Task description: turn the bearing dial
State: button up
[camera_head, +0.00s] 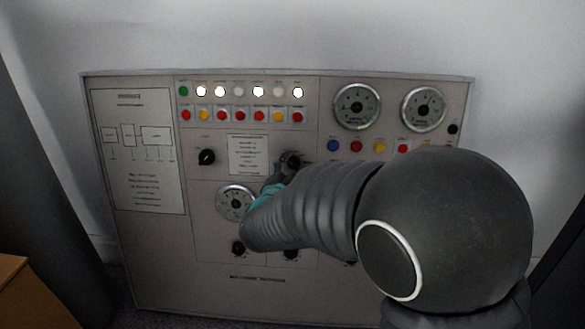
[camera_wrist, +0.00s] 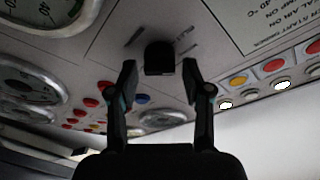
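A black dial (camera_wrist: 160,57) stands out from the panel in the wrist view, with small labels on both sides that I cannot read for sure. My gripper (camera_wrist: 159,72) is open, with one finger on each side of this dial. A gap shows between each fingertip and the dial. In the head view, my gripper (camera_head: 281,172) is at the upper middle black dial (camera_head: 293,159), partly hidden by my arm. Another black dial (camera_head: 206,157) sits to its left. I cannot read which one is labelled bearing.
The grey panel (camera_head: 150,250) carries rows of coloured buttons and lamps (camera_head: 240,116) above the dials. Round gauges (camera_head: 356,106) are at upper right, and another gauge (camera_head: 235,202) is below left of my gripper. More black knobs (camera_head: 238,248) sit lower down. My arm covers the lower right.

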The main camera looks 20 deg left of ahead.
grip_shut()
jog(key=shift+n, duration=0.5)
jog(key=n, duration=0.2)
jog(key=n+y, duration=0.1)
jog(key=n, duration=0.1)
jog(key=shift+n+y, duration=0.3)
jog(key=shift+n+t+y+b, duration=0.2)
jog(key=shift+n+y, duration=0.3)
jog(key=shift+n, duration=0.85)
jog(key=shift+n+t+y+b, duration=0.15)
jog(key=shift+n+y, duration=0.35)
jog(key=shift+n, duration=0.85)
jog(key=shift+o, duration=2)
grip_release()
